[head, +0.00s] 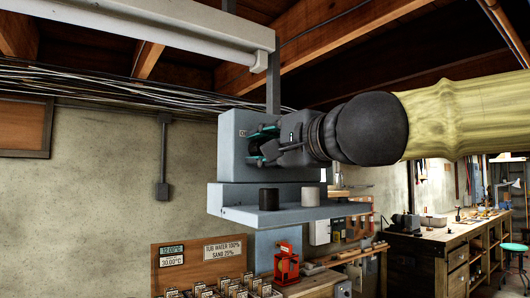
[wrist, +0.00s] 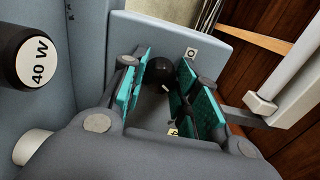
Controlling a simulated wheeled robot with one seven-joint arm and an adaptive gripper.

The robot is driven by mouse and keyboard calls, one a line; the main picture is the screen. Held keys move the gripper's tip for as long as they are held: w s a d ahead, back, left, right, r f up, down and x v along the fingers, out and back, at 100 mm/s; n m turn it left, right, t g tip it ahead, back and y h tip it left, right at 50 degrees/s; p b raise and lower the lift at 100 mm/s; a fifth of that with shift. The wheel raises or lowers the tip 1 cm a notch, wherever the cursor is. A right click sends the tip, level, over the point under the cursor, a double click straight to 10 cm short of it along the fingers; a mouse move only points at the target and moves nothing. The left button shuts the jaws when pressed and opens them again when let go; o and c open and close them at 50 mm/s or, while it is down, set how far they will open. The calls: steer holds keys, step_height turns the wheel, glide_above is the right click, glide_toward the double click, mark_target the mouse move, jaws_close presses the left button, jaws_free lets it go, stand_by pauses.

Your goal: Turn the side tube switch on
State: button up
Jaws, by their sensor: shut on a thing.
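The side tube switch is a round black knob (wrist: 159,71) with a white mark, on the grey face of a hanging box (head: 235,150). It shows between my teal finger pads in the wrist view. A small plate with a ring symbol (wrist: 191,53) sits beyond it, and a second small label (wrist: 173,131) is partly hidden by my gripper. My gripper (head: 264,143) is at the box's face, above its ledge, and is shut on the knob; it also shows in the wrist view (wrist: 166,88). In the head view my fingers hide the knob.
The box's ledge (head: 345,209) carries a black "40 W" knob (head: 268,199) and a white knob (head: 310,196) below my gripper. A grey beam (head: 190,32) and post (head: 273,85) hold the box. Cables run behind; a workbench (head: 430,240) stands at right.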

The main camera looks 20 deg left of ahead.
steer(key=shift+m, duration=0.6)
steer(key=o, duration=1)
steer(key=shift+d, duration=0.1)
steer(key=v, duration=1.2)
